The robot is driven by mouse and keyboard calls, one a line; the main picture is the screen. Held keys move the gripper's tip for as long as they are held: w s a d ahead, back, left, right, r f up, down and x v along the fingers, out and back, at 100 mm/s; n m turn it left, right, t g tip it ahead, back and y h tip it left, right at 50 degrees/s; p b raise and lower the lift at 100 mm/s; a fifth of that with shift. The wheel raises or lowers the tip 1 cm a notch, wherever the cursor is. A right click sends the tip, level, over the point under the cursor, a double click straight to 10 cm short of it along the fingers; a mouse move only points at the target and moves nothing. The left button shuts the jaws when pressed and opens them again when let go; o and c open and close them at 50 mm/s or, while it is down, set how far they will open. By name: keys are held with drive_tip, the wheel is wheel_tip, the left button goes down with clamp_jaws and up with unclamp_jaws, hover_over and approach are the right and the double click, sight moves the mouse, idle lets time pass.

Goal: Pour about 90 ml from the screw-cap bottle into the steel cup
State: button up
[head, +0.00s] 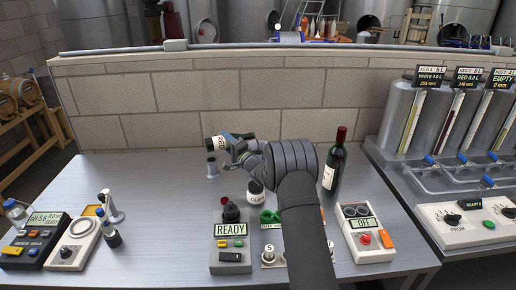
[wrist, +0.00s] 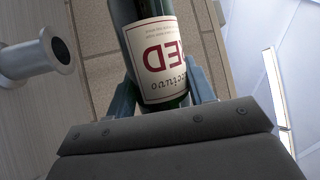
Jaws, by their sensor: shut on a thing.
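The held bottle, dark green with a white label reading RED (head: 215,143), lies tipped almost level in the head view. In the wrist view the bottle (wrist: 153,55) stands between the two fingers, its label facing the camera and upside down. My gripper (head: 237,150) is shut on it, also seen in the wrist view (wrist: 162,92). The bottle's mouth is not clear to see, and I see no stream. The steel cup (head: 211,168) stands upright on the bench, just below the bottle's left end and apart from it. It also shows in the wrist view (wrist: 38,60), open and sideways in the picture.
A wine bottle with a red top (head: 335,165) stands right of my arm. A small labelled jar (head: 255,192), a READY box (head: 231,250) and another control box (head: 366,236) stand nearer. Instruments (head: 75,243) fill the front left. A block wall (head: 150,130) rises behind the bench.

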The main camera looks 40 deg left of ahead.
sight(221, 147)
drive_tip(key=shift+s+a+r, duration=0.2)
drive_tip(key=shift+s+r, duration=0.05)
drive_tip(key=shift+s, duration=0.3)
drive_tip(key=shift+r+m, duration=0.4)
drive_tip(key=shift+m, duration=0.3)
idle(1.4)
drive_tip(key=f+n, duration=0.2)
drive_tip(key=n, duration=0.1)
drive_tip(key=s+n+g+h, duration=0.1)
drive_tip(key=shift+a+f, duration=0.3)
drive_tip(key=shift+f, duration=0.1)
drive_tip(key=shift+s+n, duration=0.3)
drive_tip(key=shift+n, duration=0.3)
drive_tip(key=shift+w+f, duration=0.15)
drive_tip(key=shift+f, duration=0.05)
drive_tip(key=shift+w+d+f+n+h, duration=0.1)
drive_tip(key=shift+w+f+n+h, duration=0.15)
drive_tip(key=shift+f+n+h, duration=0.45)
